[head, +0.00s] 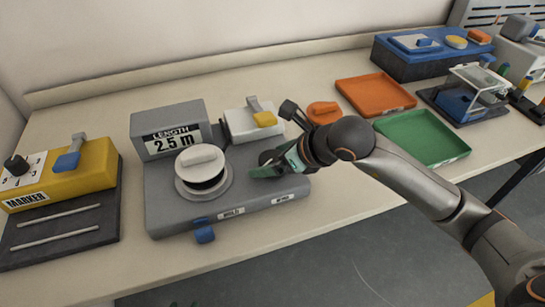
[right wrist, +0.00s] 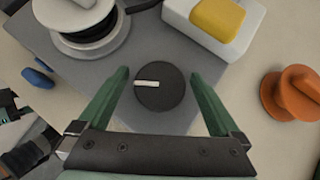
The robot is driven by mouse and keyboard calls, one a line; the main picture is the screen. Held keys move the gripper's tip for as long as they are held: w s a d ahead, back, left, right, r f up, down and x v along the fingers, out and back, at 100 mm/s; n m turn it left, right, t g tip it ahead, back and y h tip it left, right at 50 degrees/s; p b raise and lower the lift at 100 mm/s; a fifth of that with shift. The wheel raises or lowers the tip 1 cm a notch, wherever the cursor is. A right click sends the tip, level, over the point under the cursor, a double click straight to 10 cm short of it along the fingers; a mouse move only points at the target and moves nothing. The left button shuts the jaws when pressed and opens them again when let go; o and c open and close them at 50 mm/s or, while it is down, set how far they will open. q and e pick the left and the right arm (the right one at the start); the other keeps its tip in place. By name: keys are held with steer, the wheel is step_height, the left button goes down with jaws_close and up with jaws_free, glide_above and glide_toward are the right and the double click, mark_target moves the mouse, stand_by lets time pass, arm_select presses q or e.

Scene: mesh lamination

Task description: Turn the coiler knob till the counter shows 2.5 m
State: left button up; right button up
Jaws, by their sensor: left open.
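The coiler (head: 163,205) is a grey machine on the table. Its length counter (head: 172,140) reads 2.5 m. The coiler knob (right wrist: 160,86) is a round black disc with a white mark pointing left in the right wrist view. My right gripper (head: 268,171) is over the coiler's right end and partly hides the knob in the head view. In the wrist view its green fingers (right wrist: 159,73) stand open on either side of the knob, with small visible gaps. My left gripper (right wrist: 12,108) shows only partly at the wrist view's left edge; the head view does not show it.
A white spool (head: 202,168) sits on the coiler, with a blue lever (head: 205,232) at its front. Behind are a white block with a yellow part (head: 264,118) and an orange knob-like piece (head: 323,112). The yellow marker unit (head: 85,168) stands left; orange (head: 372,94) and green (head: 425,138) trays lie right.

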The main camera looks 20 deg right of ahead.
steer(key=v, duration=1.2)
steer(key=shift+r, duration=0.2)
steer(key=shift+s+d, duration=0.1)
steer(key=shift+s, duration=0.05)
